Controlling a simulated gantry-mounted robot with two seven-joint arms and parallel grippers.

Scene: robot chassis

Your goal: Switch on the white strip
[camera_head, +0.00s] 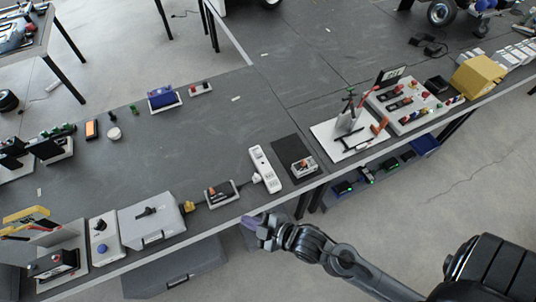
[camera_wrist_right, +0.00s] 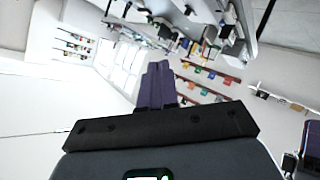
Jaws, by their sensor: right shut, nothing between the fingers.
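The white power strip (camera_head: 264,169) lies on the dark workbench near its front edge, in the head view. It is long and narrow, with a small orange-red spot near its lower end. A dark cable runs from its lower left end. My right gripper (camera_head: 254,223) is below and slightly left of the strip in the picture, past the bench's front edge and apart from the strip. Its purple fingers (camera_wrist_right: 155,84) are shut together with nothing between them in the right wrist view. The strip cannot be made out in the wrist view. My left gripper is not in view.
A small dark box device (camera_head: 221,193) sits left of the strip, and a grey case (camera_head: 151,222) farther left. A dark mat (camera_head: 292,150) with a small switch unit (camera_head: 304,167) lies right of it. The bench behind the strip (camera_head: 200,135) is mostly clear.

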